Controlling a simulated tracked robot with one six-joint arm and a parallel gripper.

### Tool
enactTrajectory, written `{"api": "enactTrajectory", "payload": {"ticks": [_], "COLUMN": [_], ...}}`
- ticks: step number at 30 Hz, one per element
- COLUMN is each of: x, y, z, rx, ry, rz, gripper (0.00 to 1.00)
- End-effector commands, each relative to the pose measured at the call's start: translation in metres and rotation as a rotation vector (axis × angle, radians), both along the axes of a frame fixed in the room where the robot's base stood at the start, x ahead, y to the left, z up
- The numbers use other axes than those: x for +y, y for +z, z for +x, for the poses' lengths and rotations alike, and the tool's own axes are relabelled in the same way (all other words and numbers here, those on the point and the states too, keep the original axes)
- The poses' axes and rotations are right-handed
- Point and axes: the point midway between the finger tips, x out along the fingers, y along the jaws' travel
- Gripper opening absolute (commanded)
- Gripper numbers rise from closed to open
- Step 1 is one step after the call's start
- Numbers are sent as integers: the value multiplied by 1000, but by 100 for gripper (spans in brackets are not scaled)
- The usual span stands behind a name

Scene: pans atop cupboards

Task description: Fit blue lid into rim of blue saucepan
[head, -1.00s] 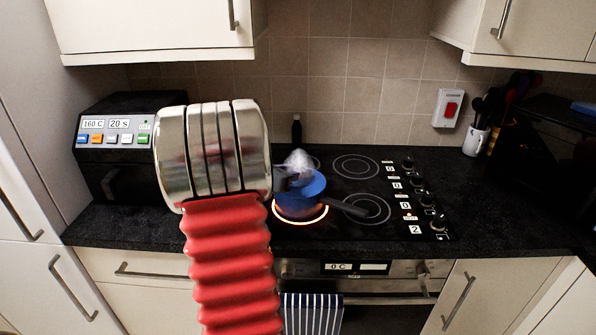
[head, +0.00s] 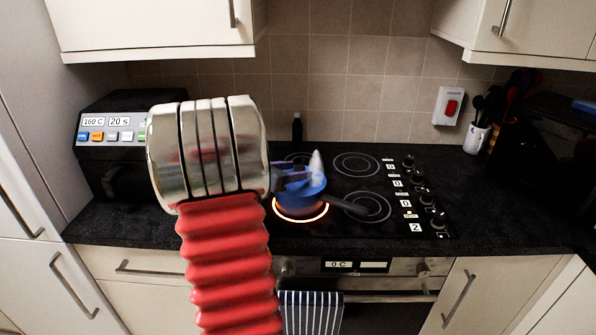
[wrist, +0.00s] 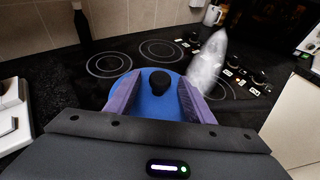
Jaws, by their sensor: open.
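The blue saucepan (head: 292,207) stands on the glowing front-left ring of the hob, its dark handle pointing right. The blue lid (head: 316,186) is at the top of the pan; whether it sits fully in the rim I cannot tell. In the wrist view the lid (wrist: 150,103) shows its black knob (wrist: 159,80) upright. My gripper (head: 298,176) is over the lid. Its purple fingers (wrist: 158,92) are open, one on each side of the knob, apart from it. The pan's body is hidden below the lid in the wrist view.
White steam (wrist: 208,62) rises to the right of the lid. The hob (head: 350,185) has other dark rings and a row of knobs on the right. A dark bottle (head: 297,128) stands behind. A grey appliance with a display (head: 112,135) is at left.

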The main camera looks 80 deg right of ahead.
Motion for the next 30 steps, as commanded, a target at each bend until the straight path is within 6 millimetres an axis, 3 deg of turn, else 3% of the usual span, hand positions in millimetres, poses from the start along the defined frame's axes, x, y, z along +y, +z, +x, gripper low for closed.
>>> {"api": "enactTrajectory", "payload": {"ticks": [18, 30], "x": [85, 99], "y": [35, 41], "z": [48, 55], "rx": [0, 0], "ry": [3, 0], "rz": [-1, 0], "gripper": [48, 48]}}
